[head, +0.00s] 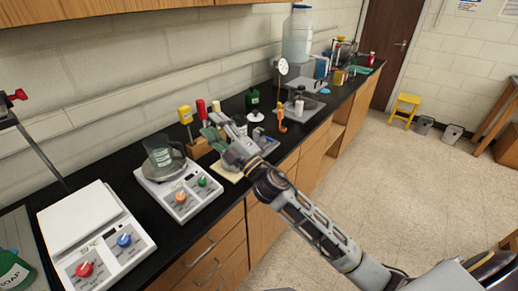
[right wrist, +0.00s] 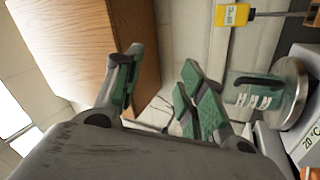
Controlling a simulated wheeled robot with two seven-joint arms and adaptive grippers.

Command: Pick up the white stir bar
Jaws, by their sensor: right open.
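I cannot make out the white stir bar in either view; it may be hidden or too small to tell. My right gripper (head: 214,128) is over the black bench, right of the glass beaker (head: 161,154), and hides part of the bench behind it. In the right wrist view its green-padded fingers (right wrist: 160,64) are spread apart with nothing between them. The beaker also shows there (right wrist: 252,93), to the right of the fingers and apart from them. My left gripper is not in view.
The beaker stands on a white hotplate (head: 193,196) with orange and green knobs. Another white hotplate (head: 85,225) stands to its left. Yellow and red-handled tools (head: 185,115) stand in a wooden block behind my gripper. A pale yellow pad (head: 228,174) lies below it.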

